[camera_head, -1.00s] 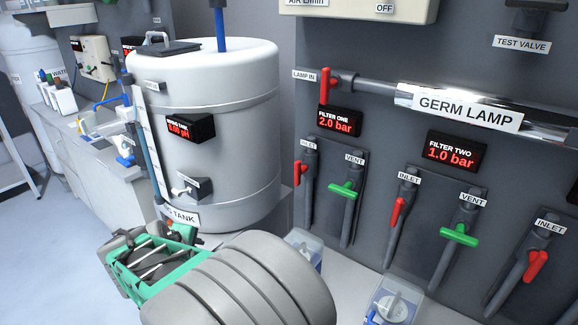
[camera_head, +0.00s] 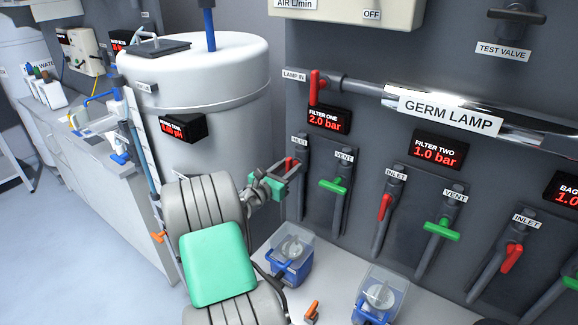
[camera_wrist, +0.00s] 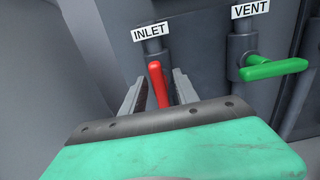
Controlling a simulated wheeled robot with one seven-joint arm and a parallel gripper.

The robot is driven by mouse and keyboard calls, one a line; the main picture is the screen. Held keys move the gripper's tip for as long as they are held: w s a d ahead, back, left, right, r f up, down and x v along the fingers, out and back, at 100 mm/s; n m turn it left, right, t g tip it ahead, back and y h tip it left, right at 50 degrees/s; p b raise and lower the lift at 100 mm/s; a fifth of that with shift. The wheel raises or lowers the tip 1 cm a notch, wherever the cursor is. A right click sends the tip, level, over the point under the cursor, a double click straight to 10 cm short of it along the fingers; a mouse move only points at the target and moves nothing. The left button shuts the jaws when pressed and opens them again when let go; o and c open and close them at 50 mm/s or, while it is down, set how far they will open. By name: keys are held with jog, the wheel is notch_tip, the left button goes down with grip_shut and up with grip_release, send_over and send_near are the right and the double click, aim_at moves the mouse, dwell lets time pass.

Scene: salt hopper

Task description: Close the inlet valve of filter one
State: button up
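The filter one inlet valve has a red handle (camera_head: 290,163) under an INLET label, below the FILTER ONE display (camera_head: 328,120) reading 2.0 bar. In the wrist view the red handle (camera_wrist: 158,82) points down along its grey pipe, slightly tilted. My gripper (camera_head: 287,180) is at this valve and hides the handle's lower part in the head view. In the wrist view my gripper (camera_wrist: 158,90) is open, one finger on each side of the handle, with a gap on both sides.
The green vent handle (camera_head: 334,186) is close on the right, turned crosswise; it also shows in the wrist view (camera_wrist: 275,69). A white tank (camera_head: 200,95) stands left of my arm. Blue-based clear containers (camera_head: 291,255) sit below the panel.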

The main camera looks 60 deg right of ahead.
jog(key=shift+c, duration=0.5)
grip_shut()
